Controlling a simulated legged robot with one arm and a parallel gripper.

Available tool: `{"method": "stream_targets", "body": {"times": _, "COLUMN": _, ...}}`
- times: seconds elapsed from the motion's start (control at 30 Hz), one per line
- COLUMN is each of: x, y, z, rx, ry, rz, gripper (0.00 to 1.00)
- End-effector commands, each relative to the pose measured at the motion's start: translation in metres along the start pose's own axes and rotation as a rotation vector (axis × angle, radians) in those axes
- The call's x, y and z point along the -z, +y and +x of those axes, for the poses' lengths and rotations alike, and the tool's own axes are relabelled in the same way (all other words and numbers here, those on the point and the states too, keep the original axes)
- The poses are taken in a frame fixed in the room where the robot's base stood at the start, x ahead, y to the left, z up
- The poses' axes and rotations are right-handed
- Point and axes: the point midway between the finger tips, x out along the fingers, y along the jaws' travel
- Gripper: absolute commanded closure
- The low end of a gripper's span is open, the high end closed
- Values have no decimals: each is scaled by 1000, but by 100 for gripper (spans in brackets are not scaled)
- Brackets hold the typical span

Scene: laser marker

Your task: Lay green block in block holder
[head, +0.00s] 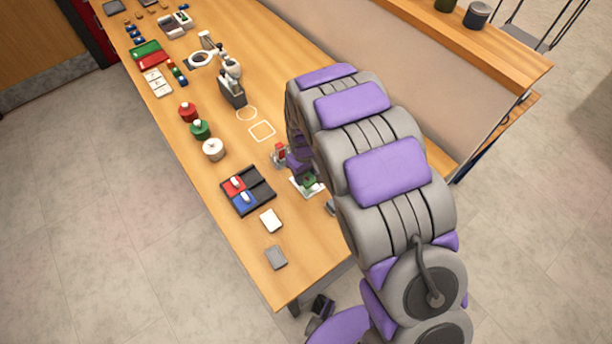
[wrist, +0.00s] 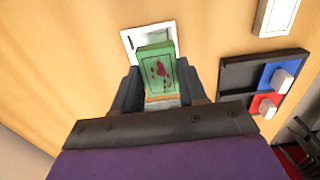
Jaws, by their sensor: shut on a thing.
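A green block (wrist: 157,66) with dark red marks on its face sits between the fingers of my gripper (wrist: 158,84), which is shut on it. It is at or just above a white square plate (wrist: 130,38); I cannot tell if they touch. In the head view the green block (head: 309,181) shows small beside the white plate (head: 293,183), and my arm hides most of my gripper (head: 300,170). The black block holder (head: 262,192) lies to the left there, with a red block (head: 234,185) and a blue block (head: 244,199) in its left part. Its right part looks empty.
White, green and red round pots (head: 200,129) stand farther back. A small red and grey thing (head: 279,153) is close to my gripper. A raised wooden shelf (head: 480,40) runs along the right.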

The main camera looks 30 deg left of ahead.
Motion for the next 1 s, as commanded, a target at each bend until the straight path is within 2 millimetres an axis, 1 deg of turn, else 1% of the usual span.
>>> {"method": "stream_targets", "body": {"times": 0.1, "x": 7, "y": 7, "z": 2, "rx": 0, "ry": 0, "rz": 0, "gripper": 96}}
{"method": "stream_targets", "body": {"times": 0.27, "x": 6, "y": 11, "z": 3, "rx": 3, "ry": 2, "rz": 1, "gripper": 96}}
{"method": "stream_targets", "body": {"times": 0.4, "x": 5, "y": 11, "z": 20, "rx": 5, "ry": 0, "rz": 1, "gripper": 96}}
{"method": "stream_targets", "body": {"times": 0.53, "x": 9, "y": 10, "z": 36, "rx": 2, "ry": 0, "rz": 1, "gripper": 96}}
{"method": "stream_targets", "body": {"times": 0.77, "x": 11, "y": 9, "z": 36, "rx": -1, "ry": 0, "rz": 0, "gripper": 96}}
{"method": "stream_targets", "body": {"times": 0.8, "x": 11, "y": 9, "z": 37, "rx": 0, "ry": 0, "rz": 0, "gripper": 57}}
{"method": "stream_targets", "body": {"times": 1.0, "x": 8, "y": 10, "z": 36, "rx": 1, "ry": 3, "rz": 1, "gripper": 38}}
